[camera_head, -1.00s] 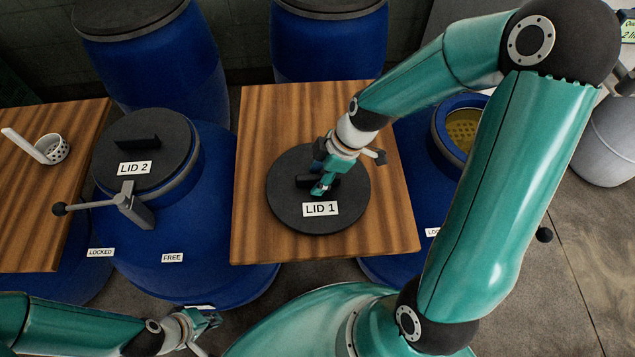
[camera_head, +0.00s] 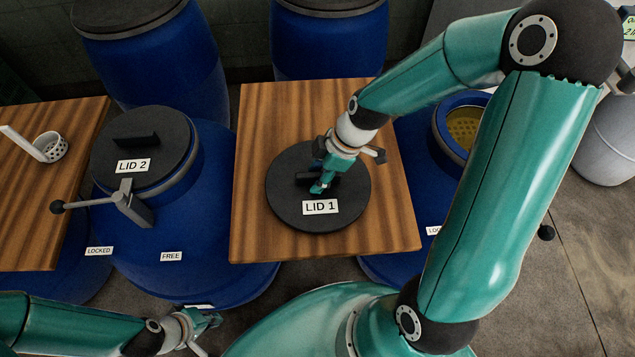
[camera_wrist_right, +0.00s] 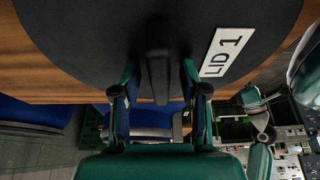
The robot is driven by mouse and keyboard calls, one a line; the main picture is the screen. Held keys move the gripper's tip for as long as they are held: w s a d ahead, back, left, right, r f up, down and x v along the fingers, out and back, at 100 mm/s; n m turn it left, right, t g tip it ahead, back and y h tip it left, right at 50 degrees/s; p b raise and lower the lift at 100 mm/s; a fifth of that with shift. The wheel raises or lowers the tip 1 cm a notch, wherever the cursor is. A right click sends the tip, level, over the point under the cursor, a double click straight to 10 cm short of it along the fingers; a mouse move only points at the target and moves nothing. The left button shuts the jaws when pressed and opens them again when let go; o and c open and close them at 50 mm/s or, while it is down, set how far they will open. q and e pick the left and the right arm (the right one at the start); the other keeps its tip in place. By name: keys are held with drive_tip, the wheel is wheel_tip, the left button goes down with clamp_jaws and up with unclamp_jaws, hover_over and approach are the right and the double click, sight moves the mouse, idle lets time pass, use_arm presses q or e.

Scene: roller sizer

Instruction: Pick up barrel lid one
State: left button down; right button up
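Barrel lid one (camera_head: 285,205), a round black disc with a bar handle and a "LID 1" label, lies on the wooden table top (camera_head: 260,110). My right gripper (camera_head: 322,185) reaches down over it at the handle. In the right wrist view the lid (camera_wrist_right: 90,40) fills the top. There the right gripper's fingers (camera_wrist_right: 160,95) stand apart, one on each side of the black handle (camera_wrist_right: 158,55), with gaps visible between. My left gripper (camera_head: 207,322) is low at the left, away from the lid; its finger opening is too small to judge.
A blue barrel (camera_head: 215,225) with lid two (camera_head: 115,160) and a lever clamp (camera_head: 130,203) stands left of the table. An open blue barrel (camera_head: 440,140) stands to the right, partly hidden by my right arm. A white perforated cup (camera_head: 54,148) sits on the left table. More blue barrels (camera_head: 165,65) stand behind.

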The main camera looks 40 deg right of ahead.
clamp_jaws()
idle(0.3)
